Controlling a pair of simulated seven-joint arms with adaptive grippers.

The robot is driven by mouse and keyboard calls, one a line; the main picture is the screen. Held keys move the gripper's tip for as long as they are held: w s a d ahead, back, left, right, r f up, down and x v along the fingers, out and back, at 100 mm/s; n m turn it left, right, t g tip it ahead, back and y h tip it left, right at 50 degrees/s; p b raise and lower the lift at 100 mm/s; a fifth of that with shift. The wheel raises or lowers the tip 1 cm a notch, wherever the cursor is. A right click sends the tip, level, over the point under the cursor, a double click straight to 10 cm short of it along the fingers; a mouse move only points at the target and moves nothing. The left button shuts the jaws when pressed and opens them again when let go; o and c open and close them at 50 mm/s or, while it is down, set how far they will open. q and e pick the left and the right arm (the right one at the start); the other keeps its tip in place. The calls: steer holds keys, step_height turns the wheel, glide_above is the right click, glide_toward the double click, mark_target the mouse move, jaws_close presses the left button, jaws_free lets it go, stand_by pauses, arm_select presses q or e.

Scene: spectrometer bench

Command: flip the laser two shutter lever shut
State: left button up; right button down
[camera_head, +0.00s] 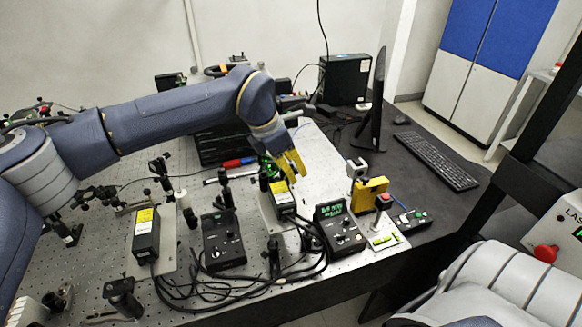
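Two black laser boxes with yellow labels stand on the perforated bench top: one at the left (146,235) and one near the middle (282,201). I cannot read which is laser two, and no shutter lever is clear at this size. My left gripper (292,166) has yellow fingers and points down just above and behind the middle laser box, seemingly apart from it. Its fingers look close together, but the gap is too small to judge. My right gripper is out of view.
Two black controllers stand beside the lasers, one left (223,240) and one right (338,228). Black cables (225,290) loop in front. A monitor (371,105) and keyboard (436,160) are behind.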

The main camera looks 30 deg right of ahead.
arm_select(q)
steer(key=shift+o, duration=0.3)
steer(key=shift+f, duration=0.2)
jaws_close()
